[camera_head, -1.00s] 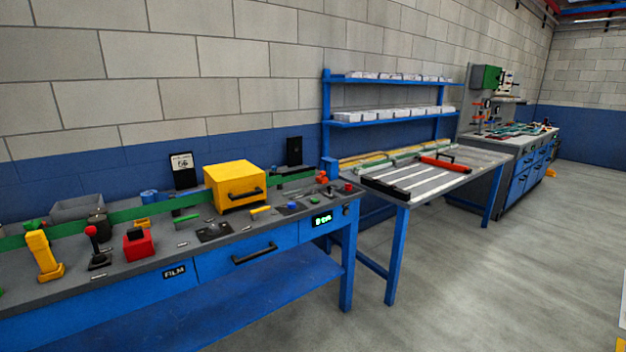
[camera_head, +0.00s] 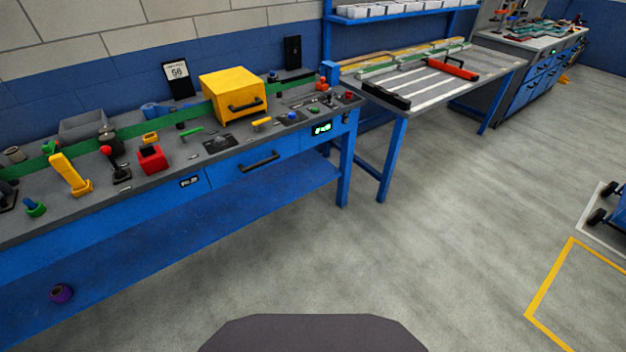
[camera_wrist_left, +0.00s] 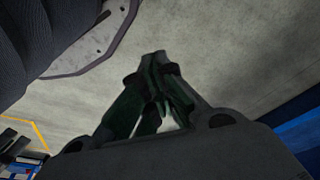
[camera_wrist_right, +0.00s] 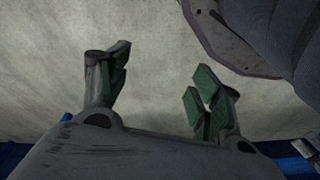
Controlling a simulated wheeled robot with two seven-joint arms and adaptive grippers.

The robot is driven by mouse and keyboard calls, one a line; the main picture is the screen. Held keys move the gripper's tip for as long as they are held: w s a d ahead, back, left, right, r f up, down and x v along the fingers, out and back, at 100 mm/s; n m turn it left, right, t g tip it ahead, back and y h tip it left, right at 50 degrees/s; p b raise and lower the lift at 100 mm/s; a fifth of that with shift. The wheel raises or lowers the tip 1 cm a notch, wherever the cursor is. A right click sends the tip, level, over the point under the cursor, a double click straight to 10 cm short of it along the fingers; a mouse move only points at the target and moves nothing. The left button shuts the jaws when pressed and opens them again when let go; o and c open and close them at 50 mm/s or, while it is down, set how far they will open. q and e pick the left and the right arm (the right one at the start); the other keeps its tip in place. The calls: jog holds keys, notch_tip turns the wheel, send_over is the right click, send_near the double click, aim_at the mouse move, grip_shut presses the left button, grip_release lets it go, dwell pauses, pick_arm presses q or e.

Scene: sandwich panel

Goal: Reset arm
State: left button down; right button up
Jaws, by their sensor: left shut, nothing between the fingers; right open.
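My left gripper (camera_wrist_left: 155,62) shows in the left wrist view with its dark green fingers together and nothing between them. The grey floor lies behind it. My right gripper (camera_wrist_right: 158,75) shows in the right wrist view with its green-padded fingers wide apart and empty, also over bare floor. Neither gripper shows in the head view. A rounded part of my own body is at the bottom middle of the head view.
A blue workbench (camera_head: 262,192) with a yellow box (camera_head: 233,95), red block (camera_head: 151,159) and levers runs along the left wall. A table (camera_head: 455,94) with a red-handled tool (camera_head: 456,69) adjoins it. A purple roll (camera_head: 61,293) is on the lower shelf. Open floor lies right, with a wheeled cart at the edge.

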pick_arm(q)
jog(key=s+a+p, duration=0.3)
jog(key=s+p, duration=0.6)
jog(key=s, duration=0.1)
jog(key=s+a+r+g+y+p, duration=0.1)
jog(key=s+a+p, duration=0.3)
jog(key=s+p, duration=0.6)
pick_arm(e)
jog(key=s+d, duration=0.3)
jog(key=s, duration=0.7)
jog(key=s+d+r+g+h, duration=0.1)
jog(key=s+d, duration=0.3)
jog(key=s, duration=0.6)
jog(key=shift+s, duration=0.15)
pick_arm(q)
jog(key=shift+s+f, duration=0.1)
pick_arm(e)
jog(key=shift+f, duration=0.1)
pick_arm(q)
notch_tip(320, 180, down, 4)
jog(key=b, duration=0.4)
jog(key=shift+f+b, duration=0.25)
jog(key=shift+b, duration=0.05)
pick_arm(e)
notch_tip(320, 180, down, 4)
jog(key=shift+f, duration=0.25)
